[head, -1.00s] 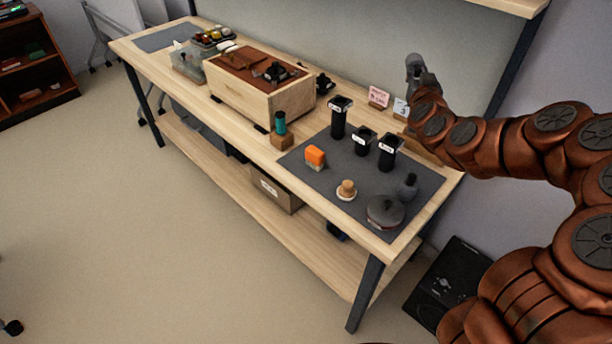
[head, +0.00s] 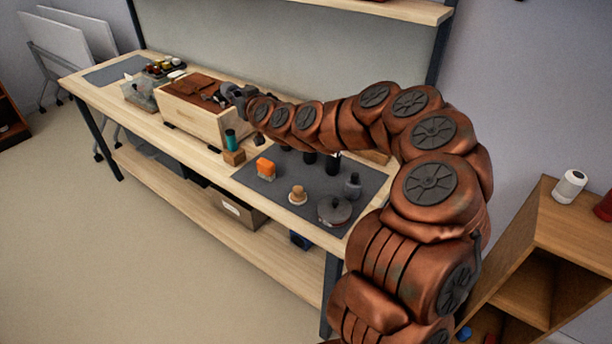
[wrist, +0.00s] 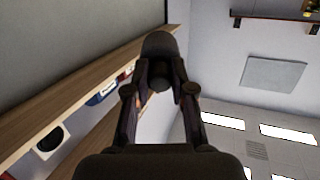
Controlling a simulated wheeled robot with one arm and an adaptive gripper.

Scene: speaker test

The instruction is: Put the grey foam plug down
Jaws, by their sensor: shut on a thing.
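My gripper (head: 237,93) is at the right end of the light wooden box (head: 190,113) in the head view, at or above its top; I cannot tell whether it touches. In the wrist view my gripper (wrist: 160,88) is shut on a dark grey rounded piece, the grey foam plug (wrist: 160,45), which sits at the fingertips. The fingers hide part of the plug. In the head view the plug is too small to tell apart from the gripper.
The bench (head: 222,170) has a dark mat (head: 285,212) with an orange block (head: 265,168), a round grey lidded thing (head: 334,210), a cork-coloured knob (head: 298,194) and black holders, partly behind my arm. A green-topped piece (head: 231,140) stands by the box. Shelves (head: 575,230) stand at right.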

